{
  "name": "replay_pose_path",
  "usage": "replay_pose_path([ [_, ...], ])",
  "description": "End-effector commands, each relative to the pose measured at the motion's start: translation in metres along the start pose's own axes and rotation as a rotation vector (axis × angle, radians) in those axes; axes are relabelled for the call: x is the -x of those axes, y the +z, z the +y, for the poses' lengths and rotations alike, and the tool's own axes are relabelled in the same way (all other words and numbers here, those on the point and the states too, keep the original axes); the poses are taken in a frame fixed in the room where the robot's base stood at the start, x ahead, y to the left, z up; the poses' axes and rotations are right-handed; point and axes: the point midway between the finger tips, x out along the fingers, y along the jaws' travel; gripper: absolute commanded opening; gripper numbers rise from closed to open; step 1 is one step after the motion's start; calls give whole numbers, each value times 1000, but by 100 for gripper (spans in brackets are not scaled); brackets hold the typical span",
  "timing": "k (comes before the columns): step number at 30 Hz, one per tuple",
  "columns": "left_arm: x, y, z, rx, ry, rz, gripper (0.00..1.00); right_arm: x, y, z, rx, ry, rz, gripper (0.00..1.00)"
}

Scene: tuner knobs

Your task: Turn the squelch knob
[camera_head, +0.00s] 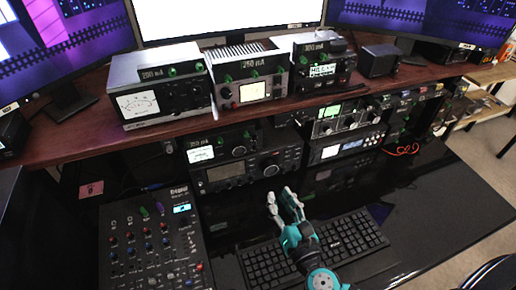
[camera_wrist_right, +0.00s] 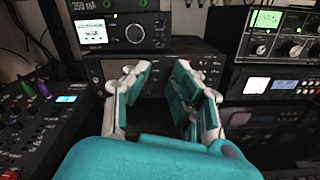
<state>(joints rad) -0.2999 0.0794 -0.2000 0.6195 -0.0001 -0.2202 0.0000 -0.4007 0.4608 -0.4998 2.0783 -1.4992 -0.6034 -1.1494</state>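My right gripper (camera_head: 281,197) is above the back edge of the keyboard, in front of the stacked radios. In the right wrist view its two fingers (camera_wrist_right: 158,76) are apart with nothing between them. Beyond them stands a dark radio (camera_wrist_right: 160,88) with small knobs on its face, partly hidden by the fingers. The same radio (camera_head: 247,170) shows in the head view under the shelf, with a round dial (camera_head: 271,170). I cannot read which knob is the squelch knob. My left gripper is out of view.
A black keyboard (camera_head: 268,263) lies below my right gripper. A mixer (camera_head: 150,245) with coloured knobs stands at the left. Another radio unit (camera_head: 345,145) stands at the right. A wooden shelf (camera_head: 75,143) with meters overhangs the radios. The glossy desk (camera_head: 440,195) is clear at the right.

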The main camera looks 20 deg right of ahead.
Motion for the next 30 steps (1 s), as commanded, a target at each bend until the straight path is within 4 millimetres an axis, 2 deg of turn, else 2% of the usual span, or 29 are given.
replay_pose_path([
  [9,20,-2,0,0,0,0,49,-65,3,1,-7,-1,-3,24],
  [18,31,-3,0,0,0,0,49,-129,2,1,-9,-1,-3,24],
  [24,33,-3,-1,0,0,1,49,-156,1,0,-11,0,-2,24],
  [30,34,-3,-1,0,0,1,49,-165,0,0,-10,0,0,24],
])
